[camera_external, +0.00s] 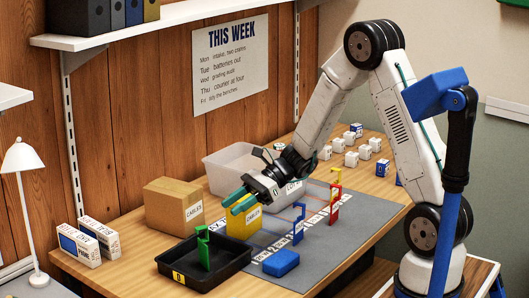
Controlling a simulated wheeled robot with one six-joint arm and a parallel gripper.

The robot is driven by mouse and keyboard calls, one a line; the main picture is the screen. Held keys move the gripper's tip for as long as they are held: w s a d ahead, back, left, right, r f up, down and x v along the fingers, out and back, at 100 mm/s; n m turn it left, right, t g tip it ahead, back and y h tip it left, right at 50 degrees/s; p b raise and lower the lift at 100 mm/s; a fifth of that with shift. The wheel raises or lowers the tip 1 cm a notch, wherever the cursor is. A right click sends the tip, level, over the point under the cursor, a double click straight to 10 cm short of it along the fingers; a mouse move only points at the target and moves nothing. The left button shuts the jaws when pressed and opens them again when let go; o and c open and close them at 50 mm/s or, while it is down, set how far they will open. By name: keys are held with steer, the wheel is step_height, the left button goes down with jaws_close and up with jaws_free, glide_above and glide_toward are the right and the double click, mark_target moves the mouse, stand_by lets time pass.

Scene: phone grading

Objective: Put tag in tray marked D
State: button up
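A green tag (204,249) stands upright inside a black tray (232,273) at the table's front left. The tray has a yellow label (179,278) on its front; its mark is too small to read surely. My gripper (238,201) has teal fingers, which look spread with nothing between them. It is above and right of the green tag, apart from it, and in front of or over a yellow box (240,226). A blue tag (299,225), a red tag (334,209) and a yellow tag (335,184) stand on the grey mat (356,217).
A blue block (281,263) lies on the mat's front. A cardboard box (173,206) marked CABLES stands behind the tray, with a clear bin (228,160) farther back. White boxes (78,245) stand at the left. Several small cubes (351,159) are at the back right.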

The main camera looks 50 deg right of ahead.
steer(key=s+a+r+n+g+h, duration=0.1)
steer(key=s+r+n+g+h, duration=0.15)
steer(key=s+r+n, duration=0.5)
steer(key=s+a+r+n+g+h, duration=0.1)
steer(key=s+r+n+g, duration=0.3)
steer(key=s, duration=0.7)
steer(key=s+d+r+n+t+h, duration=0.1)
steer(key=s+d+n+h, duration=0.3)
steer(key=s, duration=0.4)
steer(key=s+d+r+n+t+h, duration=0.1)
steer(key=s+d+r+n+h, duration=0.1)
steer(key=s+d+n+h, duration=0.3)
steer(key=s+n, duration=0.2)
steer(key=s, duration=0.1)
steer(key=shift+r+t, duration=0.2)
steer(key=shift+t, duration=0.15)
steer(key=shift+o, duration=0.2)
